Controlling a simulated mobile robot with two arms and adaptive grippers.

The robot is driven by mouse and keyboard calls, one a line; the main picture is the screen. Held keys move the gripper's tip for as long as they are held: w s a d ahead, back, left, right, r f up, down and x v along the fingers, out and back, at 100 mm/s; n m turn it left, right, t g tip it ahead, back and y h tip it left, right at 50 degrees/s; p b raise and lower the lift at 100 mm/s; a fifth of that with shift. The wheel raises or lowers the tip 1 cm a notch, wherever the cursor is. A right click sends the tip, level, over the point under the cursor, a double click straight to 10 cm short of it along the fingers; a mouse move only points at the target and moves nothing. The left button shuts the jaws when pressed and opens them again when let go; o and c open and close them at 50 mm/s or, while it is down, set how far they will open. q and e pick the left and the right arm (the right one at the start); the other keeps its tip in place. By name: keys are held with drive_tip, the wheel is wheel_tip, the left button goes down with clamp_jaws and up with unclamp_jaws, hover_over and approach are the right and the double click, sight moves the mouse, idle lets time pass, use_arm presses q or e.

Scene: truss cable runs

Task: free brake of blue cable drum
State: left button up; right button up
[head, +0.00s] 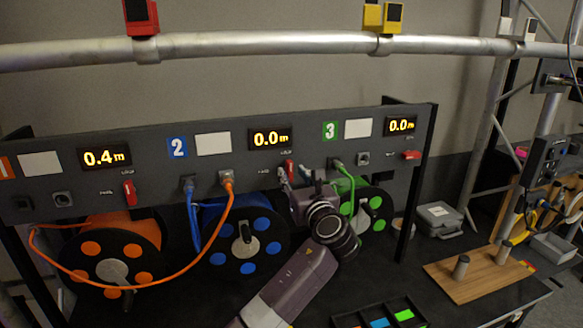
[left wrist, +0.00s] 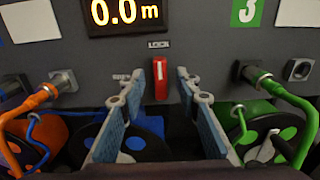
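The blue cable drum (head: 240,243) sits under panel section 2, its plug (head: 190,184) in a socket above it. The display for section 2 (head: 270,138) reads 0.0 m. Its red brake lever (left wrist: 160,79) stands upright under a "LOCK" label in the left wrist view; it also shows in the head view (head: 289,168). My left gripper (left wrist: 154,84) is open, with its blue-padded fingers apart on either side of the lever and no clear contact. In the head view my left gripper (head: 300,181) partly covers the area right of the blue drum. My right gripper is not in view.
The orange drum (head: 110,262) and green drum (head: 366,213) flank the blue one. An orange cable (head: 218,228) loops from the orange drum to a section 2 socket. Lever 3 (head: 411,155) lies sideways. A truss bar (head: 260,44) runs above the panel.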

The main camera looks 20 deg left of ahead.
use_arm(q)
drive_tip(key=shift+x, duration=0.95)
clamp_jaws()
